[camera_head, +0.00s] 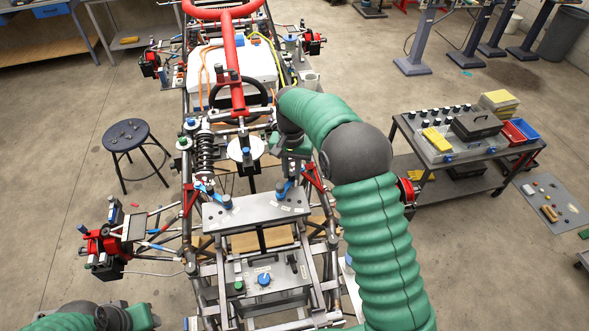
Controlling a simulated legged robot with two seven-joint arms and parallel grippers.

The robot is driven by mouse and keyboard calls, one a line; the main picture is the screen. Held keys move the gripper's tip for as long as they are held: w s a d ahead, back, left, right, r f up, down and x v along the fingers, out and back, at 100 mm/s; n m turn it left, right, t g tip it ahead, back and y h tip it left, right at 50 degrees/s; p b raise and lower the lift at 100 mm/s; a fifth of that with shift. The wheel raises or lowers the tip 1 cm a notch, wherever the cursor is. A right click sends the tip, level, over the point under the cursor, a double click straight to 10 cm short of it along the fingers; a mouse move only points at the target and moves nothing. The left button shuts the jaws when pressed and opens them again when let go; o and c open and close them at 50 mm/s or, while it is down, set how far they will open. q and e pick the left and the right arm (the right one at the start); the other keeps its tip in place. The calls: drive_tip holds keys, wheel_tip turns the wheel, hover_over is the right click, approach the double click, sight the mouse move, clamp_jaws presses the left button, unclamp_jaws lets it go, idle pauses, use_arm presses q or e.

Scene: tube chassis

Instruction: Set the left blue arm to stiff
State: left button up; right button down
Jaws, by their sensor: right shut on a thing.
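Two blue arms stand on the grey plate (255,212) across the tube chassis. One blue arm (207,190) is on the picture's left side and is uncovered. The other blue arm (284,189) is on the picture's right side, under my right gripper (289,165). My right gripper points down and is shut at the top of this right-hand blue arm; its fingertips are small and partly hidden by the gripper body. Which one the task calls left, I cannot tell. Only part of my left arm shows at the bottom left; its gripper is out of view.
A box with a blue knob (264,279) sits nearer in the frame. The steering wheel (240,97) is behind.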

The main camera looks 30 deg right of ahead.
drive_tip(key=shift+w+r, duration=0.15)
drive_tip(key=shift+w, duration=0.1)
drive_tip(key=c, duration=1.5)
unclamp_jaws()
drive_tip(key=shift+o, duration=1)
drive_tip(key=shift+s+a, duration=0.1)
drive_tip(key=shift+s, duration=0.05)
wheel_tip(320, 180, up, 8)
drive_tip(key=shift+f+b, duration=0.1)
drive_tip(key=shift+b, duration=1.1)
wheel_tip(320, 180, up, 9)
hover_over(291, 173)
